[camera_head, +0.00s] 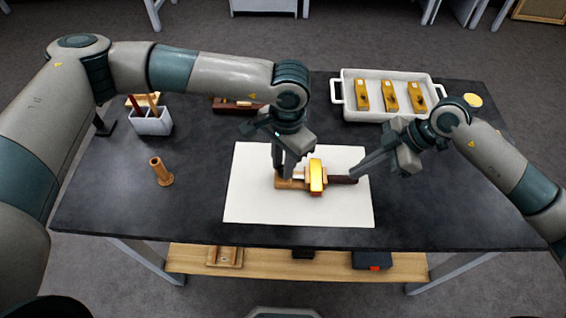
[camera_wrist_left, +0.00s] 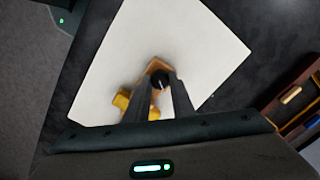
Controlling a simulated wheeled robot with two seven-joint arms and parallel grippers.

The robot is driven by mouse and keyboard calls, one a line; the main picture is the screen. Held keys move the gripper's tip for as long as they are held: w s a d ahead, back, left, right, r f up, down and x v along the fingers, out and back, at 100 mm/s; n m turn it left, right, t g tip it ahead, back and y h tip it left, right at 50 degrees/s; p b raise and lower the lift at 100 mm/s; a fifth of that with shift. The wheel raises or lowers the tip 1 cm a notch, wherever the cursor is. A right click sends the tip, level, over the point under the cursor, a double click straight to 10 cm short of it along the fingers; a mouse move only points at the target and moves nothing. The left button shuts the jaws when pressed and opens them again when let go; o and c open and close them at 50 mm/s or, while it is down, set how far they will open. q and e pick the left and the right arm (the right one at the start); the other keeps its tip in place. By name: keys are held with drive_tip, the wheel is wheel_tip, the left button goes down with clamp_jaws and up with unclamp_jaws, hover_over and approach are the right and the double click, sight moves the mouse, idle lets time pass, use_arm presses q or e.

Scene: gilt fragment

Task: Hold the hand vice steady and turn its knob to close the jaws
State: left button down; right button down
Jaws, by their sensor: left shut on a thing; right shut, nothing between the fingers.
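The hand vice (camera_head: 316,177) lies on a white mat (camera_head: 255,207). It has a wooden body, a bright gold block and a dark, handle-like part (camera_head: 343,180) at its right. My left gripper (camera_head: 282,174) points down and is shut on the left part of the vice. In the left wrist view, a dark round piece (camera_wrist_left: 160,79) shows between the fingers (camera_wrist_left: 161,85), with wood around it and the gold block (camera_wrist_left: 122,100) beside it. Which part the fingers press on is partly hidden. My right gripper (camera_head: 355,175) is shut and empty, its tips close to the dark part's right end; contact is unclear.
A white tray (camera_head: 350,115) with several gold pieces stands at the back right. A grey-white holder (camera_head: 152,122) and a brown upright cylinder (camera_head: 161,172) stand at left. A dark red box (camera_head: 236,106) lies behind the mat. The table's front right is clear.

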use_arm(q)
drive_tip(key=shift+m, duration=0.8)
use_arm(e)
drive_tip(key=shift+f, duration=0.2)
drive_tip(key=shift+d, duration=0.1)
use_arm(q)
drive_tip(key=c, duration=1.5)
unclamp_jaws()
drive_tip(key=r, duration=1.2)
drive_tip(key=shift+d, duration=0.2)
use_arm(e)
drive_tip(key=shift+r, duration=0.2)
